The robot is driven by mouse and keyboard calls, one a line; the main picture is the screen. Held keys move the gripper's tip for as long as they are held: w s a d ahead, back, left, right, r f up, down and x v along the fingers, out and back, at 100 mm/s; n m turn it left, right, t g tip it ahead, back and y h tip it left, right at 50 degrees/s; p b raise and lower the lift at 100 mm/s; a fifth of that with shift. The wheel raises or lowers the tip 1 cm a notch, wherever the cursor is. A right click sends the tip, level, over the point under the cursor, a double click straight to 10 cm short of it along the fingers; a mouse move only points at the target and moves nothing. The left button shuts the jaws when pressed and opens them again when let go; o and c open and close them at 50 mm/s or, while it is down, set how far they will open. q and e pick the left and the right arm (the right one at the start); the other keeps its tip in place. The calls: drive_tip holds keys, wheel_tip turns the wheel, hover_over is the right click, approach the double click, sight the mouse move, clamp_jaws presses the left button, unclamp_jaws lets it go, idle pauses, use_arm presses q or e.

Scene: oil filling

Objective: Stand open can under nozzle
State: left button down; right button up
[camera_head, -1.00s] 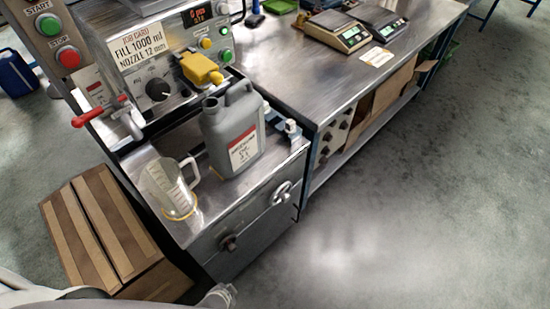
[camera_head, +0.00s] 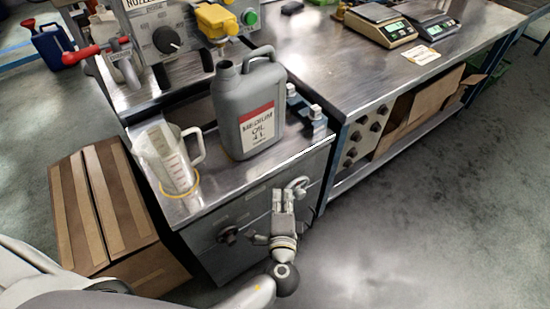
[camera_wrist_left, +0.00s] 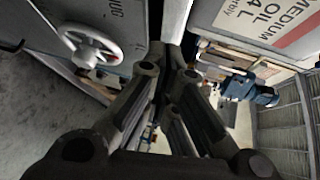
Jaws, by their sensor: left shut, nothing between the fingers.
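The grey oil can (camera_head: 247,108) labelled "MEDIUM OIL 4 L" stands upright and uncapped on the machine's steel shelf (camera_head: 206,207). Its label also shows in the left wrist view (camera_wrist_left: 265,18). The yellow nozzle head (camera_head: 216,20) is above and behind the can; its outlet is partly hidden by the can. My left gripper (camera_head: 283,193) is shut and empty in front of the shelf's front edge, below and right of the can and apart from it. Its fingers fill the middle of the left wrist view (camera_wrist_left: 165,72). My right gripper is not in view.
A clear measuring jug (camera_head: 170,160) stands left of the can. A handwheel (camera_head: 297,188) sits on the cabinet front by my left gripper. A cardboard box (camera_head: 100,205) is on the floor at left; a workbench (camera_head: 330,60) with scales stands right.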

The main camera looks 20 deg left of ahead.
use_arm(q)
wheel_tip(320, 180, up, 6)
drive_tip(key=t, duration=0.2)
approach(269, 136)
drive_tip(key=w+d, duration=0.4)
drive_tip(key=w+a, duration=0.2)
drive_tip(key=a, duration=0.1)
drive_tip(key=shift+f+y+p, duration=0.1)
drive_tip(key=shift+y+p, duration=0.3)
drive_tip(key=shift+w+a, duration=0.2)
drive_tip(key=shift+a, duration=0.35)
drive_tip(key=shift+f, duration=0.1)
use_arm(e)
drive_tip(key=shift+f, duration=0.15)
use_arm(q)
drive_tip(key=shift+w+a+f+b, duration=0.1)
drive_tip(key=shift+w+a+b, duration=0.15)
drive_tip(key=shift+a+b, duration=0.25)
drive_tip(key=shift+w+a, duration=0.15)
drive_tip(key=shift+a, duration=0.1)
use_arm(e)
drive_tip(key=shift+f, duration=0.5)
